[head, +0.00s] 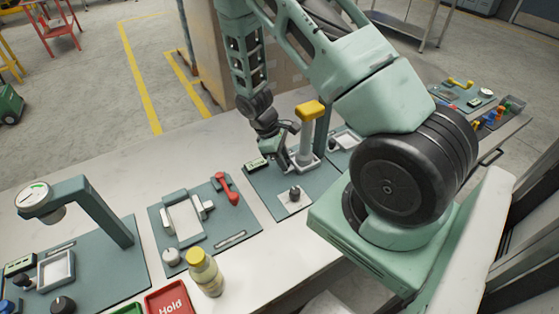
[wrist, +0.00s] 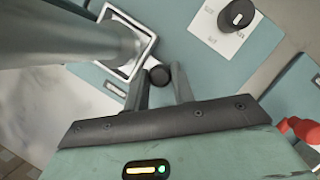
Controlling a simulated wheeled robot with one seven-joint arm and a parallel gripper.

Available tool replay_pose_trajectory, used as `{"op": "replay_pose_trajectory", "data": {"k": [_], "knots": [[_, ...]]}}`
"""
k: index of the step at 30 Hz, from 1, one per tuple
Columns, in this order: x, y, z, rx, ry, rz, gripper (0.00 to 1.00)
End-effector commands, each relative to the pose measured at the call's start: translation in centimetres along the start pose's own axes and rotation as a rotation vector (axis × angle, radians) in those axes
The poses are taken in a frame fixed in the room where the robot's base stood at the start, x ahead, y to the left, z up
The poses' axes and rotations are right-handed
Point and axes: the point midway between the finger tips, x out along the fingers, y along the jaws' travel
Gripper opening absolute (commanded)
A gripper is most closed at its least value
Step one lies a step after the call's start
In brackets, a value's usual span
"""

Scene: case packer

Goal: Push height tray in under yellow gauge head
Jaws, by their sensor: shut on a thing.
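The yellow gauge head (head: 312,110) stands on a teal station mat, with a pale grey cylinder below it. The height tray (head: 305,164) is a small light-grey tray with a raised rim at the foot of that cylinder. In the wrist view the tray (wrist: 152,46) shows beside the grey cylinder (wrist: 70,32), whose end overlaps it. My gripper (head: 286,150) is low at the tray's left side. In the wrist view my gripper (wrist: 160,78) is shut on a dark round knob (wrist: 159,75) at the tray's edge. The cylinder hides part of the tray.
A black dial (head: 295,192) on a white plate sits in front of the tray; it also shows in the wrist view (wrist: 238,14). A small display (head: 256,164) lies left. Further left are a red-handled clamp (head: 228,186), a yellow-capped bottle (head: 207,275) and a dial gauge (head: 34,195).

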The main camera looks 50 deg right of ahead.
Motion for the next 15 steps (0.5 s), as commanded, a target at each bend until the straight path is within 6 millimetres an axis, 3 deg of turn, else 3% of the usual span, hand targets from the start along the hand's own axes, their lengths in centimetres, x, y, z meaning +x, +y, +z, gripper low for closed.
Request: {"op": "replay_pose_trajectory", "data": {"k": [5, 6, 7, 15], "knots": [[-0.03, 0.5, 0.31, 0.007, -0.002, 0.005, 0.0], [-0.02, 0.5, 0.31, 0.007, -0.002, 0.005, 0.36], [-0.02, 0.48, 0.31, 0.007, -0.002, 0.005, 0.44], [-0.01, 0.29, 0.21, 0.005, -0.002, 0.003, 0.46]]}}
